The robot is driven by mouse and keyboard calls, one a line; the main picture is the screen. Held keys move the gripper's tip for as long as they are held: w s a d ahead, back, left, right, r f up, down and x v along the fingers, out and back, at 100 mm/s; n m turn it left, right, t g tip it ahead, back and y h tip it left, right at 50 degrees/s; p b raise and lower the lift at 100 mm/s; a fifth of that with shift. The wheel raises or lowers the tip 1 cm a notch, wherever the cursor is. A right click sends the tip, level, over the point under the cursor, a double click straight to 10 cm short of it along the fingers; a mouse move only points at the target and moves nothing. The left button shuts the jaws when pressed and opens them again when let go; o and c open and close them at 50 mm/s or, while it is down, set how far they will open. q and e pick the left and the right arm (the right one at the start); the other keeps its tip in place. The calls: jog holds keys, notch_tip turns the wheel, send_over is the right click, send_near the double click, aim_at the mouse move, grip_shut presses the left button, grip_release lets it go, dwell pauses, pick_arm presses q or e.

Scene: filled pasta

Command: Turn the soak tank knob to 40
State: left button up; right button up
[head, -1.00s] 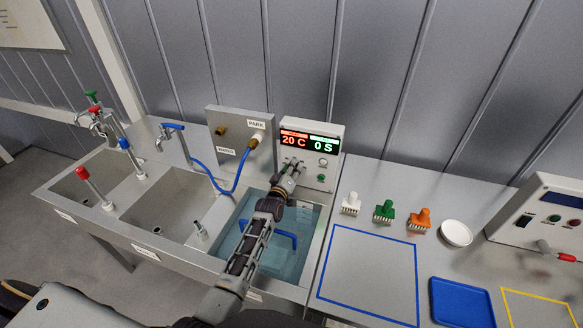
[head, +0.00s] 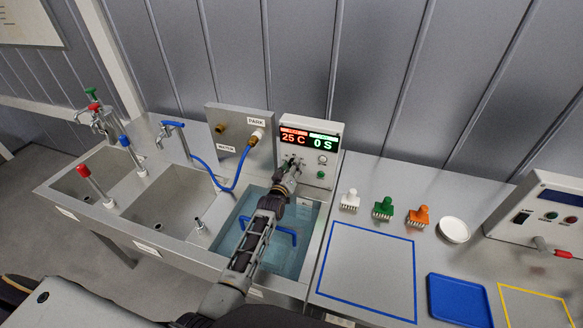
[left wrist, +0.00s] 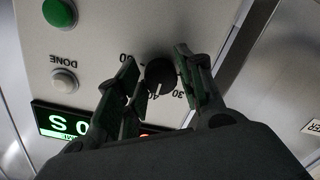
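The soak tank's control box (head: 322,158) stands behind the water-filled tank (head: 318,222). Its red display (head: 293,138) reads 25 C and its green one (head: 323,142) reads 0 S. My left gripper (head: 291,164) reaches across the tank to the panel and hides the knob in the head view. The left wrist view shows the round black knob (left wrist: 160,75) with a white pointer mark, between my left gripper's two fingers (left wrist: 158,78). The numbers 30 and 40 show beside the knob. My right gripper is not in view.
A green button (left wrist: 59,13) and a white DONE button (left wrist: 64,80) are near the knob. A blue hose (head: 228,185) hangs at the left by the PARK panel (head: 240,135). White, green and orange brushes (head: 383,208) stand on the counter at the right.

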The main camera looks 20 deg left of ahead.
pick_arm(q)
jog(key=shift+o, duration=1)
jog(key=shift+r, duration=0.1)
jog(key=s, duration=1.2)
jog(key=shift+a+r, duration=0.15)
jog(key=shift+r, duration=0.25)
dwell(0.3)
